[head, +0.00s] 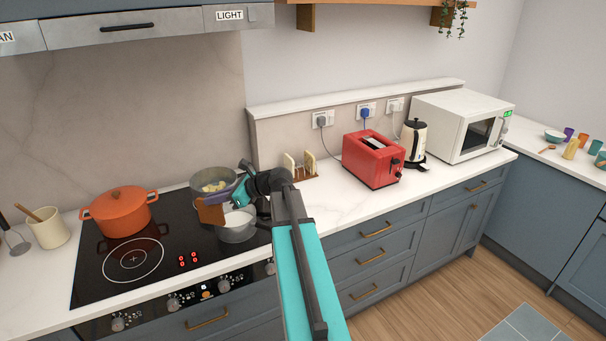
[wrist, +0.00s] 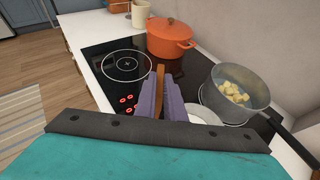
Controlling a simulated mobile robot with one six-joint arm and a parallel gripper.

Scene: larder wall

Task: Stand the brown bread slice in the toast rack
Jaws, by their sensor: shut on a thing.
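The brown bread slice (head: 210,212) is held over the hob, above and between two grey pans. In the wrist view, the slice (wrist: 159,77) shows edge-on between two purple fingers. My gripper (head: 220,199) is shut on it; the fingers also show in the wrist view (wrist: 160,100). The toast rack (head: 303,177) stands on the white counter right of the hob, against the back wall. It has a brown base and two pale upright pieces; I cannot tell whether these are dividers or slices. My gripper is left of the rack, apart from it. My arm passes close in front of the rack.
A pan with yellowish chunks (head: 205,178) and a pan with white contents (head: 238,234) stand near my gripper. An orange pot (head: 120,213) is at the left. A red toaster (head: 372,160), kettle (head: 413,140) and microwave (head: 455,125) stand further right. The counter before the toaster is clear.

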